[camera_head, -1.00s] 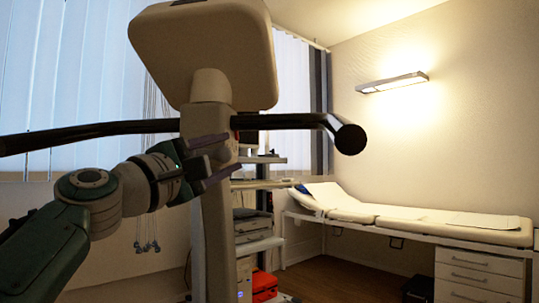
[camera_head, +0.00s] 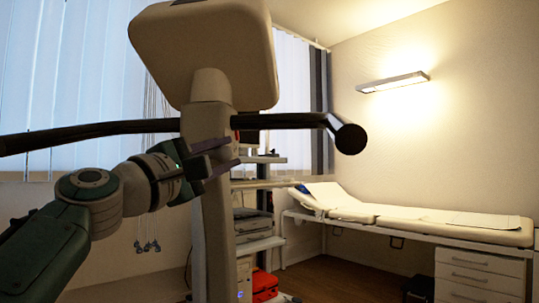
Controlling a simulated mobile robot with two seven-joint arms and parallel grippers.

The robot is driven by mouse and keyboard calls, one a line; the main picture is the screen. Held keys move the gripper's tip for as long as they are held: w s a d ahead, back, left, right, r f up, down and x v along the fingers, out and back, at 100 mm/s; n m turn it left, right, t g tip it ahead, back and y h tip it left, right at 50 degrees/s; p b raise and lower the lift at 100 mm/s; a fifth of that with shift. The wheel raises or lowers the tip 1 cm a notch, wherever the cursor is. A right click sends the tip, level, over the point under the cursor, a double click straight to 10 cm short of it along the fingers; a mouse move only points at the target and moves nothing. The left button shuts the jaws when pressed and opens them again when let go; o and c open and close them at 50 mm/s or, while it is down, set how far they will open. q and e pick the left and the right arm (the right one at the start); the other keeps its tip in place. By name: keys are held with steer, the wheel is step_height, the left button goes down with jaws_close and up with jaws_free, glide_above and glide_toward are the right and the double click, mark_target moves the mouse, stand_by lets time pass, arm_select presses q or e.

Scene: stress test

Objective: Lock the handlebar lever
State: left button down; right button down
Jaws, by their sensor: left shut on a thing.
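The black handlebar (camera_head: 90,134) runs across the view through the top of the beige column (camera_head: 216,245), with its right end bent toward me. My left gripper (camera_head: 234,152) reaches in from the left at the column, just below the bar. Its two dark fingers are shut on a small pale part at the column, which I take to be the handlebar lever. The fingers hide most of it, so its exact angle cannot be told. My right gripper is not in view.
A beige panel (camera_head: 205,55) tops the column. Behind it stand a shelf cart (camera_head: 255,222) and a red case (camera_head: 264,285). A padded examination couch (camera_head: 410,217) and a white drawer unit (camera_head: 480,277) stand at the right, along the wall.

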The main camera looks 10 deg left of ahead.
arm_select(q)
steer(key=shift+f, duration=0.1)
stand_by(0.7)
steer(key=shift+f+m+g, duration=0.35)
steer(key=shift+m+g, duration=0.15)
steer(key=shift+m, duration=0.7)
steer(key=m, duration=0.1)
steer(key=f+m+g, duration=0.1)
steer(key=shift+a+m+h+p, duration=0.2)
steer(key=shift+m+h+p, duration=0.1)
steer(key=shift+m+p, duration=0.1)
steer(key=a+f+m+g+y+p, duration=0.3)
steer(key=a+m+g+y+p, duration=0.1)
steer(key=m+p, duration=0.6)
steer(key=shift+a+f+m, duration=0.35)
steer(key=shift+a+m, duration=0.15)
steer(key=shift+a, duration=0.05)
steer(key=shift+s, duration=0.1)
steer(key=c, duration=0.6)
jaws_free()
